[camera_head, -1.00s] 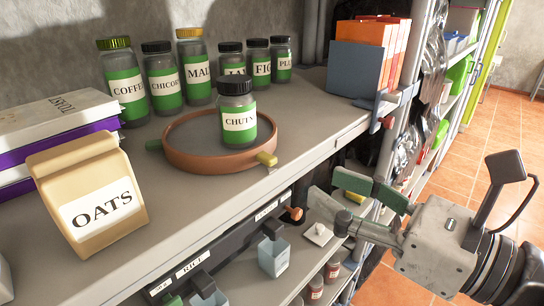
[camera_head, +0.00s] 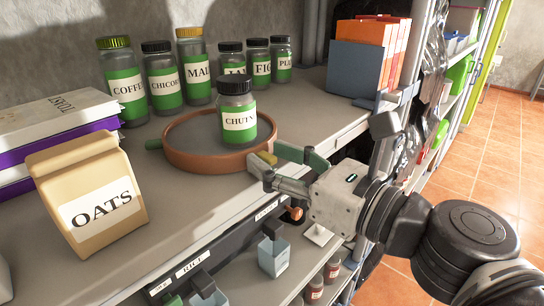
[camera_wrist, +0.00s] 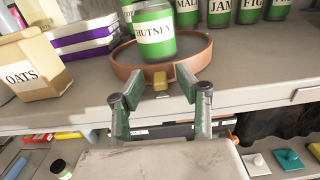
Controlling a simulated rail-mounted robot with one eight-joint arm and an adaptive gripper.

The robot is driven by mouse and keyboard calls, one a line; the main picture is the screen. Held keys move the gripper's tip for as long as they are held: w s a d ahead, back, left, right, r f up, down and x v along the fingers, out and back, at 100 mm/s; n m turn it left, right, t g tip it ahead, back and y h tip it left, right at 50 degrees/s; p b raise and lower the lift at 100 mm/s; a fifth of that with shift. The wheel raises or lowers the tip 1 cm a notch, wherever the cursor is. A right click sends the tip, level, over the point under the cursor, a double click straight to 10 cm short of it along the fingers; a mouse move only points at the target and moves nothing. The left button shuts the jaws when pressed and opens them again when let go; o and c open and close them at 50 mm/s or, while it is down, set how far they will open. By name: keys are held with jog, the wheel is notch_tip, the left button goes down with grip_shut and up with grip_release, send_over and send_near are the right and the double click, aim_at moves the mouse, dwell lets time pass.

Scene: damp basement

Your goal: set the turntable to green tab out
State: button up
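The turntable (camera_head: 205,163) is a round tray with a terracotta rim on the shelf. Its green tab (camera_head: 154,145) points left, along the shelf. Its yellow tab (camera_head: 268,158) points out over the shelf's front edge; it also shows in the wrist view (camera_wrist: 160,83). A chutney jar (camera_head: 238,115) with a black lid stands on the turntable. My gripper (camera_head: 272,160) is at the front edge, its fingers open on either side of the yellow tab. In the wrist view, gaps show between the tab and both fingers (camera_wrist: 159,88).
An oats carton (camera_head: 88,195) stands front left, beside stacked boxes (camera_head: 55,125). Several green-labelled jars (camera_head: 165,80) stand behind the turntable. Orange files in a blue-grey holder (camera_head: 355,70) stand to the right. Below the shelf edge are a labelled rail (camera_head: 215,255) and hanging cups.

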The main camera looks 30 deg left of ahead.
jog(key=shift+w+a, duration=0.1)
jog(key=shift+a, duration=0.15)
jog(key=shift+c, duration=0.3)
grip_shut()
